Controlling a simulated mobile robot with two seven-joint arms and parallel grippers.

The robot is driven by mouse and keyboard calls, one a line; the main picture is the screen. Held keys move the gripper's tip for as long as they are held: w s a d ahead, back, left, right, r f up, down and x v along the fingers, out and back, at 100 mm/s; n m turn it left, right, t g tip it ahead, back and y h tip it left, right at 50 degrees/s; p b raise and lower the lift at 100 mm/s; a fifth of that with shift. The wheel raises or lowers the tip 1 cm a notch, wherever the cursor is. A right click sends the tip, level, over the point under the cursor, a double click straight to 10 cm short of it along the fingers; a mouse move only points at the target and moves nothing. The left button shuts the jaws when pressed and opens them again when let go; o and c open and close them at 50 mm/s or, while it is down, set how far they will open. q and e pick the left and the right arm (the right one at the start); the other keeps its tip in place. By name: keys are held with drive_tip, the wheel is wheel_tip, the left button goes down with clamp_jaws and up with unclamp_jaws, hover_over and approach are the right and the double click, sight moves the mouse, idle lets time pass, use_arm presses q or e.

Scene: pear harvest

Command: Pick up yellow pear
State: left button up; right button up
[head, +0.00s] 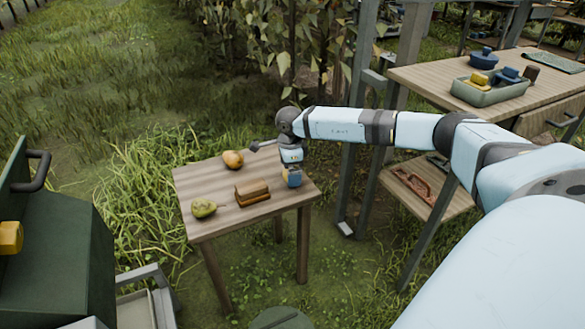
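A golden-yellow pear (233,159) lies near the back edge of the small wooden table (225,222). A second pear, yellow-green (204,208), lies near the table's left front edge. My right arm reaches in from the right, and its wrist bends down over the table's right side. The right gripper (292,178) is low at the right edge of the table, to the right of both pears and apart from them. Its fingers are too small and too covered to tell open from shut. My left gripper is not in view.
A brown block-like object (252,193) lies mid-table, between the pears and my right gripper. A larger workbench (430,77) at the right holds a green tray (490,95). A dark green box (60,250) with a handle stands at the left. Tall plants grow behind.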

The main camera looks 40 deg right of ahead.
wheel_tip(320, 180, down, 2)
drive_tip(key=shift+f, duration=0.1)
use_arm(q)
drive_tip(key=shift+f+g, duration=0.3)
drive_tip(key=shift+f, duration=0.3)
use_arm(e)
drive_tip(key=c, duration=0.9)
